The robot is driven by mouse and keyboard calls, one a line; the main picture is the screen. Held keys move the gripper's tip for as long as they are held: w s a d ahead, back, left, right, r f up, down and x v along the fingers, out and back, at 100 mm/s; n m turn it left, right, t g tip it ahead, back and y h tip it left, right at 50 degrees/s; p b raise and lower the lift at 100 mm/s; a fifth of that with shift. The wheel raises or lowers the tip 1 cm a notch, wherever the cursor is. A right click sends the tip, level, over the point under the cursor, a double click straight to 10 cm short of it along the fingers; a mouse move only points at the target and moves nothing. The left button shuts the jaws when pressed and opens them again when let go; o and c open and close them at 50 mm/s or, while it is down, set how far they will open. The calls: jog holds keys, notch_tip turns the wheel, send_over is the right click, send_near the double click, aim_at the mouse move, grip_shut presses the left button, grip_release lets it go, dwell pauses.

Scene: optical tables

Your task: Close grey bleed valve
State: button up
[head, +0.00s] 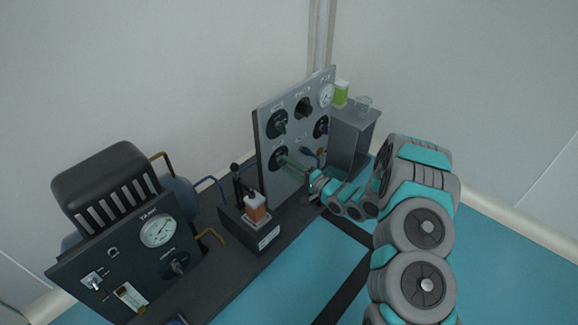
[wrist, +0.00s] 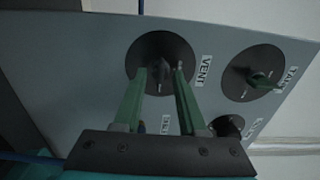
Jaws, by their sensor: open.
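A knob with a small grey handle on a round black plate, labelled VENT (wrist: 161,58), is on the grey upright panel (head: 292,150). I read no "bleed" label. In the head view its black plate (head: 274,158) is at the panel's lower left. My gripper (wrist: 161,78) is open, with its two green fingers pointing at the panel. In the wrist view the fingertips stand on either side of the grey handle. I cannot tell whether they touch it. In the head view my fingers (head: 288,162) partly cover this knob.
A green-handled knob (wrist: 262,79) is beside the VENT knob. A black knob (head: 303,107), a gauge (head: 326,95) and a blue lever (head: 308,152) share the panel. A black box with an orange-white bottle (head: 255,207) stands close at left. A dark gauge panel (head: 125,262) is further left.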

grip_shut()
dwell(0.3)
dwell(0.4)
